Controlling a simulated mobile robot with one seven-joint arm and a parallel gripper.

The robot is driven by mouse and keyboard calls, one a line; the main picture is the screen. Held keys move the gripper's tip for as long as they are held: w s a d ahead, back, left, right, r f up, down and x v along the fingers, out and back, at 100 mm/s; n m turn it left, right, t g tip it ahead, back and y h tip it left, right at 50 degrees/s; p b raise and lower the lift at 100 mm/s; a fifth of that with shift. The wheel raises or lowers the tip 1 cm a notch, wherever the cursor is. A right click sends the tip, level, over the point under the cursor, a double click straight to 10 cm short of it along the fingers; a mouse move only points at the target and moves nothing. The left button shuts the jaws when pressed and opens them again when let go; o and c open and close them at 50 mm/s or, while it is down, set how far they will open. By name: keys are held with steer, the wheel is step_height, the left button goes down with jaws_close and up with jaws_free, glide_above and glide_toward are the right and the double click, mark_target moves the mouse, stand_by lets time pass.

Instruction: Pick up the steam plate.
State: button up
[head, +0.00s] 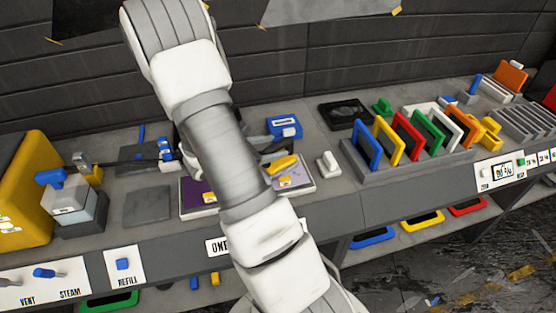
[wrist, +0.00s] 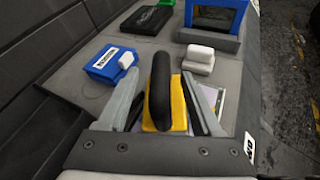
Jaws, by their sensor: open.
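No thing in view carries the name steam plate. My gripper (wrist: 160,82) is open, with one grey finger on each side of the black handle. I cannot tell whether the fingers touch it. A yellow piece (head: 283,163) shows just right of my arm, on a pale-edged sheet (head: 304,183).
Upright coloured frames (head: 408,137) fill a rack to the right. At the left are a blue-topped grey device (head: 75,207) and a flat grey pad (head: 147,205). A sign reads STEAM (head: 70,293).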

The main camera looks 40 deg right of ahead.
mark_target(285, 144)
steer(key=shift+p+x, duration=0.5)
steer(key=shift+x, duration=2.15)
jaws_close()
